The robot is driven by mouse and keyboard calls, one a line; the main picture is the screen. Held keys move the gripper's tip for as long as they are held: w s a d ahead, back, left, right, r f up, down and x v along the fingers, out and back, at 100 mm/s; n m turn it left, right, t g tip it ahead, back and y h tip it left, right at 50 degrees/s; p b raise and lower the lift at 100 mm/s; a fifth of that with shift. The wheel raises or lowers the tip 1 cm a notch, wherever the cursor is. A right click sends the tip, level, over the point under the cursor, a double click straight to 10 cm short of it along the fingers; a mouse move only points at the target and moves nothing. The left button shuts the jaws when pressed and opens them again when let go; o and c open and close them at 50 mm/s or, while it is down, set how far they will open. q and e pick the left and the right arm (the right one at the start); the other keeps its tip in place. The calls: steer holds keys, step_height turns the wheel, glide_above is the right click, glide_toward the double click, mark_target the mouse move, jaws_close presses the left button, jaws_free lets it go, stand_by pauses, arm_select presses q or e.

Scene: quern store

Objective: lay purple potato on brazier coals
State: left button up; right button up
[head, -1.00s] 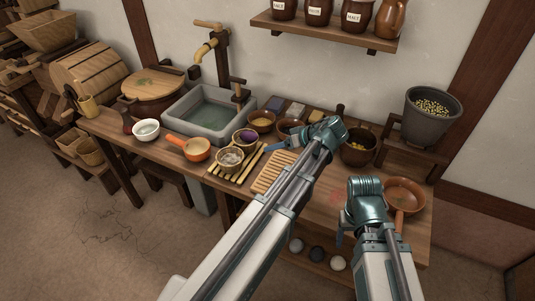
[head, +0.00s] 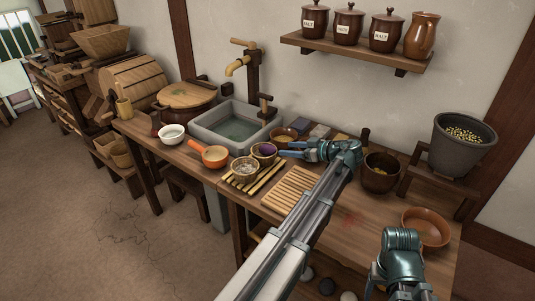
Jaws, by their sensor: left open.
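A dark purple lump, which looks like the purple potato (head: 267,149), sits in a small brown bowl (head: 263,161) left of the middle of the bench. My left gripper (head: 284,150) is open, with its blue fingers pointing left, close to the right side of that bowl. Nothing shows between its fingers. I cannot tell whether it touches the bowl. My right gripper (head: 374,284) is low at the right, its fingers mostly hidden by its own wrist and the picture edge. I cannot make out a brazier or coals.
A slatted wooden rack (head: 291,190) lies in front of my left gripper. A small bowl (head: 243,170), an orange-handled pan (head: 215,156) and a stone sink (head: 236,123) are to the left. A dark pot (head: 381,172), a brown pan (head: 427,227) and a grey bucket (head: 463,147) stand right.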

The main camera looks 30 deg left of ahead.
mark_target(273, 147)
arm_select(q)
steer(key=shift+b+x, duration=0.3)
steer(key=shift+x, duration=1.3)
steer(key=shift+a, duration=0.1)
steer(key=b+x, duration=0.2)
steer(key=x, duration=0.3)
steer(key=shift+f, duration=0.1)
jaws_close()
